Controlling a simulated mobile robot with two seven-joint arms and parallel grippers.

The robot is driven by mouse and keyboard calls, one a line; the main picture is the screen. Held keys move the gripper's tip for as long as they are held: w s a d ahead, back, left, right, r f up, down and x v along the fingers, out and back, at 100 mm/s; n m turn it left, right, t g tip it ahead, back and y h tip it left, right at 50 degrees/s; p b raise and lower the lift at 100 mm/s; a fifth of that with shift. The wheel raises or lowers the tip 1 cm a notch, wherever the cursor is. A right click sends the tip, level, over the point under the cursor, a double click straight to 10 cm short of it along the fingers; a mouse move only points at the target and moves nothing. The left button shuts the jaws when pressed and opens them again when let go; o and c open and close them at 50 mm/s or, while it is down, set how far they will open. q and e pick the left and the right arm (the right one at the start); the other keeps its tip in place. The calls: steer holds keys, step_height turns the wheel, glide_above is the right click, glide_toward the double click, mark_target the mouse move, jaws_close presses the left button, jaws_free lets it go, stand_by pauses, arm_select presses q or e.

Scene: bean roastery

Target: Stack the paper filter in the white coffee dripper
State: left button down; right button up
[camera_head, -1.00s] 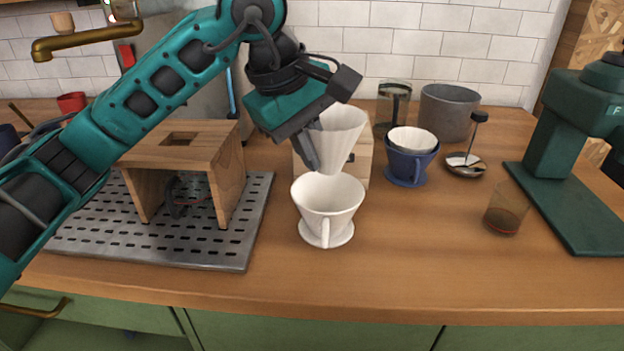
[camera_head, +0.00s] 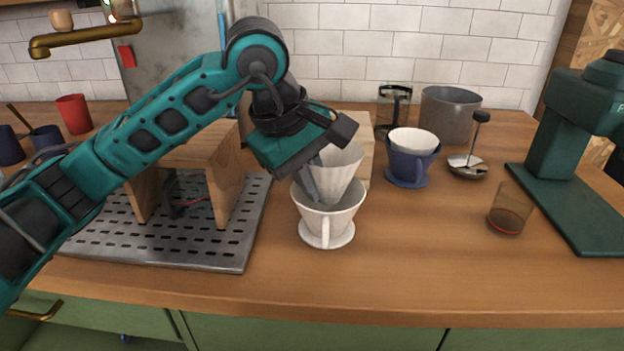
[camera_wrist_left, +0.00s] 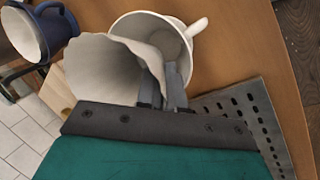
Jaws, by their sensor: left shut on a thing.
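The white coffee dripper (camera_head: 331,228) stands upright on the wooden counter, its handle toward the front. My left gripper (camera_head: 314,186) is shut on the white paper filter (camera_head: 338,172) and holds it by its left side. The filter's lower part is inside the dripper's mouth; its upper part stands above the rim. Whether the filter touches the dripper's inner wall is hidden. In the left wrist view, the filter (camera_wrist_left: 108,68) overlaps the dripper's opening (camera_wrist_left: 160,32), with the gripper fingers (camera_wrist_left: 165,88) at its edge. My right gripper is not in view.
A blue dripper (camera_head: 408,166) with a white filter in it stands behind to the right. A wooden block (camera_head: 366,150) is just behind the white dripper. A wooden stand (camera_head: 228,180) on a perforated metal tray (camera_head: 150,250) is left. A glass (camera_head: 508,210) and green grinder (camera_head: 565,170) are right.

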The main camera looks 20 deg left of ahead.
arm_select(q)
steer(key=c, duration=1.3)
jaws_free()
steer(key=shift+f, duration=0.1)
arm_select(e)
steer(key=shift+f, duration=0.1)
arm_select(q)
steer(key=shift+r+p, duration=0.55)
steer(key=shift+p, duration=0.05)
steer(key=p+v, duration=0.1)
steer(key=v, duration=1.1)
steer(key=shift+r+p, duration=0.1)
steer(key=shift+p, duration=0.25)
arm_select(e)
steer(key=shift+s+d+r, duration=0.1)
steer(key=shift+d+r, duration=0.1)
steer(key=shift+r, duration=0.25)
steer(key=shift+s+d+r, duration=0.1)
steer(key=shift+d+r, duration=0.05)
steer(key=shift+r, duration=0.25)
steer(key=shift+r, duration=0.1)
